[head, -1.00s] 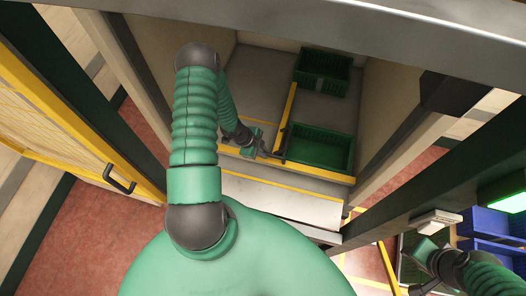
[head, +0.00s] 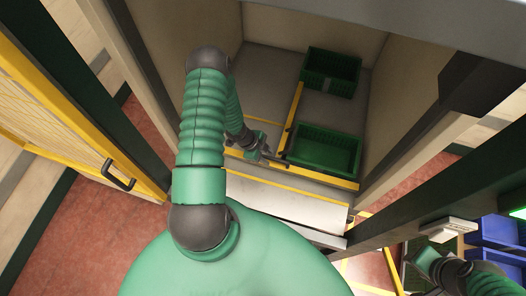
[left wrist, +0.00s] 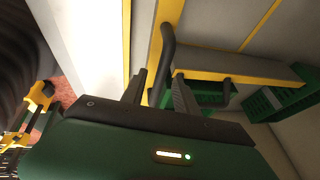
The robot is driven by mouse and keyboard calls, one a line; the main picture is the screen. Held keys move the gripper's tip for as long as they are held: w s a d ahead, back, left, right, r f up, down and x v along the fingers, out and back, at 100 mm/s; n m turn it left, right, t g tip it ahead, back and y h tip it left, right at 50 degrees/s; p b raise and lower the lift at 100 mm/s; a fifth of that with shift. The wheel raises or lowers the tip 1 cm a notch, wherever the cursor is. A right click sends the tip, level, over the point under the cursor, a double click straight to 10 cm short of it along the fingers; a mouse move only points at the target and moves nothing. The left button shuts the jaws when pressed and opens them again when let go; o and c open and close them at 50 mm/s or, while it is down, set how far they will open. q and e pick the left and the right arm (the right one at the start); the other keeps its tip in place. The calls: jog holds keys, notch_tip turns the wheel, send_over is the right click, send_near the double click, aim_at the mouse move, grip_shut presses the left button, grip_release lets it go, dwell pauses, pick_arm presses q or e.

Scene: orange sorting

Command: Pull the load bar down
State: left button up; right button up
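A yellow bar (head: 293,115) runs up the grey floor of the bay, beside the green crates. It meets a yellow cross strip at the bay's front. In the left wrist view the yellow bar (left wrist: 240,76) carries a dark bent handle (left wrist: 168,45). My left gripper (head: 270,153) is at the near end of the bar. In the left wrist view my left gripper (left wrist: 160,85) has its two fingers apart, one on each side of the handle, with gaps visible; firm contact cannot be made out. My right gripper (head: 428,262) is at the lower right, its fingers unclear.
Two green crates (head: 331,71) and (head: 326,134) sit right of the bar. Bay walls close in on both sides. A yellow-framed door with a dark handle (head: 118,174) stands at the left. Blue bins (head: 492,232) are at the right.

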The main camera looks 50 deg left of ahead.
pick_arm(q)
jog(key=v, duration=1.6)
jog(key=shift+r+p, duration=0.2)
jog(key=shift+p, duration=0.2)
jog(key=shift+s+a, duration=0.1)
jog(key=shift+a, duration=0.05)
